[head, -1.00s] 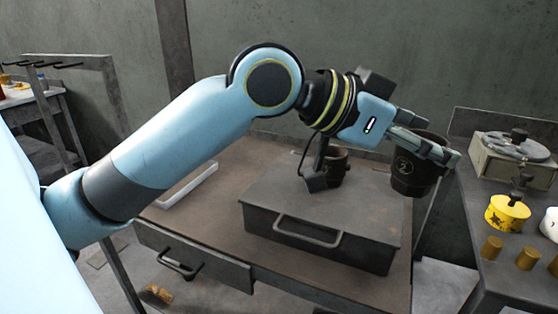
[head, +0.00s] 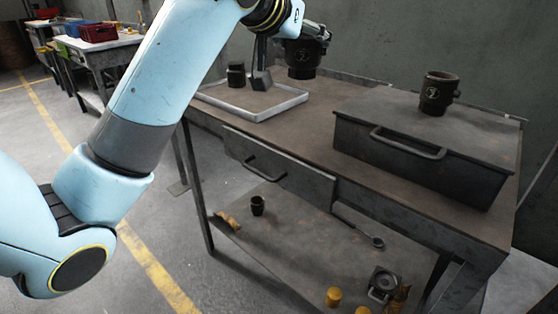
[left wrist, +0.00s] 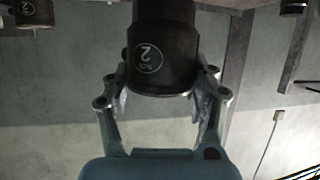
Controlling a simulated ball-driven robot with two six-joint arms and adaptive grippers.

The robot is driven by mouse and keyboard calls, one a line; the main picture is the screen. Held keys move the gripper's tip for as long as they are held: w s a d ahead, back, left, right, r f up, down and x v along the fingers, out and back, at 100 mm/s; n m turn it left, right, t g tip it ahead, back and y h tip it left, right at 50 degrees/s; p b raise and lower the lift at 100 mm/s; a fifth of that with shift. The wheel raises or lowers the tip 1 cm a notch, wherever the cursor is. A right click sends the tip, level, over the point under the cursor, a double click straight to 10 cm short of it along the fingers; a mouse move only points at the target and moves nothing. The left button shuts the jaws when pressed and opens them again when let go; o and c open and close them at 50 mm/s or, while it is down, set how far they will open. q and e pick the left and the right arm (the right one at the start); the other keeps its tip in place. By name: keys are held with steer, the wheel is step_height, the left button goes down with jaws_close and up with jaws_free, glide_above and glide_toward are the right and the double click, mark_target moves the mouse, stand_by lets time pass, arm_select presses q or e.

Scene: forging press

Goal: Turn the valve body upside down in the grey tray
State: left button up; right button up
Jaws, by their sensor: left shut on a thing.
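A dark valve body (head: 303,60) with a round pale mark hangs in my left gripper (head: 318,36) above the back of the workbench, beyond the right part of the grey tray (head: 285,111). In the left wrist view the same valve body (left wrist: 160,50) shows the number 2, and the fingers of the left gripper (left wrist: 161,90) are closed on both its sides. My right gripper is out of view.
A small dark cylinder (head: 236,74) stands at the tray's back left. Another marked valve body (head: 438,93) stands on a closed metal box (head: 420,155) at the right. A drawer (head: 275,170) sits below the tabletop. A lower shelf holds several small parts.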

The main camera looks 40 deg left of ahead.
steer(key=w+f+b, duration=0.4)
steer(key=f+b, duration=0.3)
steer(key=b, duration=0.7)
arm_select(q)
steer(key=w+a+f+n+g+y+p, duration=0.3)
steer(key=a+n+g+y+p, duration=0.3)
steer(key=n+y+p, duration=0.4)
steer(key=shift+n+g, duration=0.5)
steer(key=f, duration=0.4)
steer(key=d+f+p, duration=0.1)
steer(key=f, duration=0.3)
steer(key=f+p, duration=0.1)
steer(key=f, duration=0.3)
steer(key=shift+s+d, duration=0.2)
steer(key=shift+d, duration=0.1)
steer(key=shift+r, duration=0.1)
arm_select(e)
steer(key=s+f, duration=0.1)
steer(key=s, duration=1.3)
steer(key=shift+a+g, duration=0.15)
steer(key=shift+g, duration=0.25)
